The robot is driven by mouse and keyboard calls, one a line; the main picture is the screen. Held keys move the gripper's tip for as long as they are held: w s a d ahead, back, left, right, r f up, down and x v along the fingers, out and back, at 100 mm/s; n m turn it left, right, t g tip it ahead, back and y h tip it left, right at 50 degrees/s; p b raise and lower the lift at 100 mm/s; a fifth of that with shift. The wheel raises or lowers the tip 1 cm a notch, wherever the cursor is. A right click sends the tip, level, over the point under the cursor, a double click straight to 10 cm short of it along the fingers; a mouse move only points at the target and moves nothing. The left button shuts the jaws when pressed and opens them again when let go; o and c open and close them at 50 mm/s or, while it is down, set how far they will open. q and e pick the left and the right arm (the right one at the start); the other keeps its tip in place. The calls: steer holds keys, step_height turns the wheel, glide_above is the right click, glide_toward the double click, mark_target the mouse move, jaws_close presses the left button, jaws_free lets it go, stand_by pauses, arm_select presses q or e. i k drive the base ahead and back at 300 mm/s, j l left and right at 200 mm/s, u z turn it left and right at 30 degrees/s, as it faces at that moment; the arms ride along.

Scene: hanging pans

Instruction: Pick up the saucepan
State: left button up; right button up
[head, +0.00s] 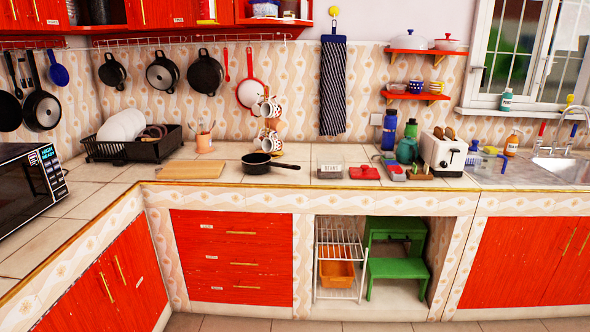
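A small black saucepan (257,164) stands upright on the tiled counter near its front edge, in the middle left of the head view. Its handle (285,165) points to the right. Nothing covers it. Neither of my grippers shows in the head view.
A wooden board (190,170) lies left of the saucepan, and a grey box (330,171) is to its right. A mug stand (267,138) is just behind it. Several pans hang on the wall, including a round black one (162,77). The dish rack (110,150) and toaster (443,152) stand farther off.

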mark_target(250, 168)
steer(key=i, duration=1.6)
